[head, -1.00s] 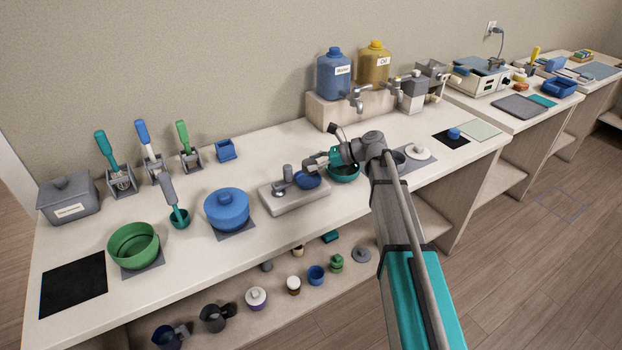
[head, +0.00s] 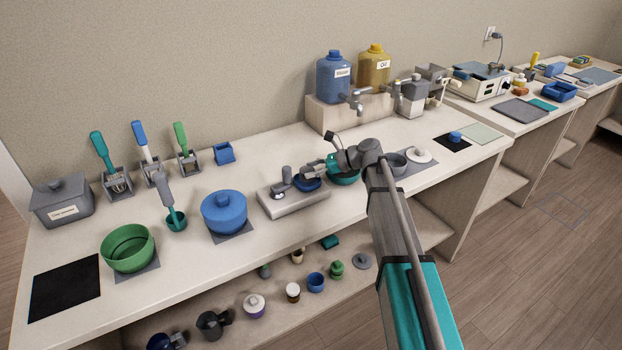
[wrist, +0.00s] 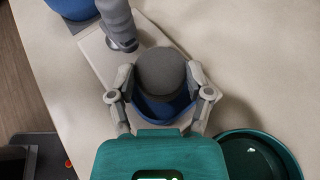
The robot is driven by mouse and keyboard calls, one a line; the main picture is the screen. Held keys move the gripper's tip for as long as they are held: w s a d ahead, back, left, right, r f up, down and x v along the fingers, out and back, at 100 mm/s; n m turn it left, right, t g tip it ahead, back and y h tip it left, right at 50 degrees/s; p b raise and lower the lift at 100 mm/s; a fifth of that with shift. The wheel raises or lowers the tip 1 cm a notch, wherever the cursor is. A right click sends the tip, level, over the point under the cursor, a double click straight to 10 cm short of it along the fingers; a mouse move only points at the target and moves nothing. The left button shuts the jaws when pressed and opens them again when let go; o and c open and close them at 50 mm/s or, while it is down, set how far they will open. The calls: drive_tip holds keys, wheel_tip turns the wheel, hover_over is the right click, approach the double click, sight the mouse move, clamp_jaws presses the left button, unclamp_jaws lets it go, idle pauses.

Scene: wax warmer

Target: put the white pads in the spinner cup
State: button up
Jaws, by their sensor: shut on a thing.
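A blue bowl (head: 307,184), which may be the spinner cup, sits on a grey base (head: 293,203) with an upright post. My gripper (head: 306,171) is over this bowl. In the wrist view, my gripper (wrist: 160,80) is shut on a grey round-topped thing (wrist: 160,72), with one finger on each side. This thing is above or partly inside the blue bowl (wrist: 163,108); I cannot tell which. A teal bowl (wrist: 262,158) stands beside it at the lower right, and also shows in the head view (head: 345,178). I cannot make out any white pads.
A blue lidded pot (head: 224,212) and a green bowl (head: 127,248) stand to the left. A grey pot (head: 396,165) and a white-lidded thing (head: 418,155) stand to the right. Blue (head: 333,75) and yellow (head: 375,68) jugs are behind. Several cups sit on the shelf below.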

drive_tip(key=shift+f+b, duration=0.6)
drive_tip(key=shift+f, duration=0.35)
drive_tip(key=shift+f, duration=0.15)
drive_tip(key=o, duration=1)
drive_tip(key=shift+r, duration=0.2)
drive_tip(key=shift+r, duration=0.1)
drive_tip(key=p+v, duration=0.4)
drive_tip(key=v, duration=0.8)
drive_tip(key=shift+s+p, duration=0.1)
drive_tip(key=shift+p, duration=0.25)
